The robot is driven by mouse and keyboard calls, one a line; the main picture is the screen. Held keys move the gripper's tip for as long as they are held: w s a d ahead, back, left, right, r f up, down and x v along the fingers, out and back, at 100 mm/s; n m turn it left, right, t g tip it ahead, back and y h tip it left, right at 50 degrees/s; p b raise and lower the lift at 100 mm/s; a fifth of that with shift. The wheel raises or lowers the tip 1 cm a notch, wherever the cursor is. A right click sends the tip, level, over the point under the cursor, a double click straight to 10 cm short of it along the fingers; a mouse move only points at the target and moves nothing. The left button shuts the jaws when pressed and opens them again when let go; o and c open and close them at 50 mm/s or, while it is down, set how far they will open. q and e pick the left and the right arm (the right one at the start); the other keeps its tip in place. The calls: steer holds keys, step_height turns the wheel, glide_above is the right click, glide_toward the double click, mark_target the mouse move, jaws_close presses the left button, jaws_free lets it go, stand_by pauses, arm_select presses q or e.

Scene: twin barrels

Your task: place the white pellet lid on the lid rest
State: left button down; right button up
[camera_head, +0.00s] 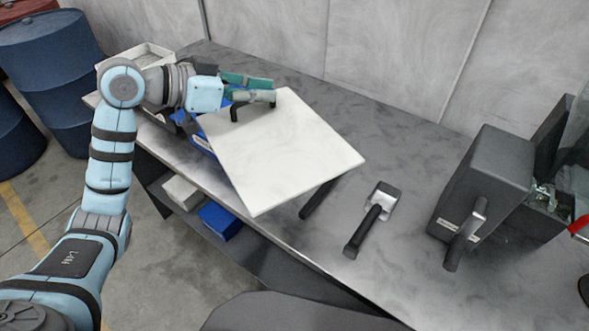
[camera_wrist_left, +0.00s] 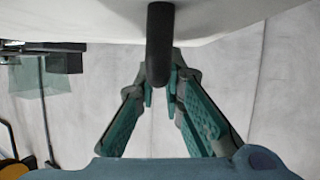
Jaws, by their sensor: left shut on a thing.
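The white pellet lid (camera_head: 290,155) is a flat square plate, held tilted above the bench in the head view. Its black handle (camera_head: 236,113) is at the lid's upper left edge. My left gripper (camera_head: 262,88), with green fingers, is shut on this handle. In the left wrist view the handle (camera_wrist_left: 159,45) comes down between the fingertips (camera_wrist_left: 159,90), with the lid's pale face (camera_wrist_left: 90,20) above. A dark bar (camera_head: 317,199) shows past the lid's lower edge; I cannot tell whether it belongs to the lid rest. My right gripper is not in view.
A scoop-like tool with a black handle (camera_head: 362,232) lies on the grey bench (camera_head: 400,150). A dark box with a lever (camera_head: 487,180) stands at the right. A pale open bin (camera_head: 150,52) is at the back left. Blue barrels (camera_head: 50,60) stand left of the bench.

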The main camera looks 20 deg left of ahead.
arm_select(q)
steer(key=f+b, duration=0.2)
steer(key=f, duration=0.7)
steer(key=f+b, duration=0.2)
steer(key=f, duration=0.7)
steer(key=shift+s+a+f, duration=0.1)
steer(key=shift+s+f, duration=0.1)
steer(key=shift+f, duration=0.25)
steer(key=c, duration=2)
jaws_free()
steer(key=shift+f, duration=0.1)
steer(key=o, duration=0.3)
